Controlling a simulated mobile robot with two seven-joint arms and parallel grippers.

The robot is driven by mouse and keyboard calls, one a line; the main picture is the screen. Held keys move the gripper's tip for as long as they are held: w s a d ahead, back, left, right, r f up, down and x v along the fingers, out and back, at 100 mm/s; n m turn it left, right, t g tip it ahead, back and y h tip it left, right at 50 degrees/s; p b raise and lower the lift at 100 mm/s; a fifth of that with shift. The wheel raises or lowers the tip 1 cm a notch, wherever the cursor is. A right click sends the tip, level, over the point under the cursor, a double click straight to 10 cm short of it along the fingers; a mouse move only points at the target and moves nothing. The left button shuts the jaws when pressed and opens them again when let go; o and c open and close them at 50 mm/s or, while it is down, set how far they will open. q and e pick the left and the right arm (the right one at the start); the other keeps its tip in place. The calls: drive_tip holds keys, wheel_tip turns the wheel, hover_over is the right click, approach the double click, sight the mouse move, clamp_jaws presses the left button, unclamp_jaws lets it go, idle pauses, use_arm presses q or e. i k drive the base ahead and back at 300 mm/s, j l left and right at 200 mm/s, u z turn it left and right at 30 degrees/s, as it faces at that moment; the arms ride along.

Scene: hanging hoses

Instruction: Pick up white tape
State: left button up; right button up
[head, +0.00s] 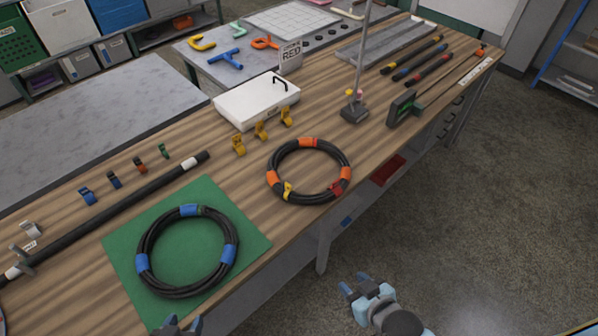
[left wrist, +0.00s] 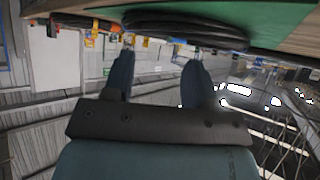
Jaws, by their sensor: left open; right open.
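A small white piece that looks like the white tape (head: 30,229) is on the wooden table at the far left in the head view, beside a straight black hose (head: 110,217). I cannot make out its exact shape. My left gripper (head: 178,325) shows only partly at the bottom edge, in front of the green mat and well to the right of the white piece. In the left wrist view its two fingers (left wrist: 158,80) are apart with nothing between them. My right gripper (head: 358,288) is open and empty over the floor, in front of the table.
A coiled hose with blue bands (head: 187,250) lies on a green mat (head: 120,245). Another coil (head: 309,170) lies to its right. Small blue, orange and green pieces (head: 113,179) line the back. A white case (head: 256,102) and a metal stand (head: 354,110) are farther right.

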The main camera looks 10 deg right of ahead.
sight(31, 228)
drive_tip(key=u, duration=1.5)
drive_tip(key=j+u, duration=0.2)
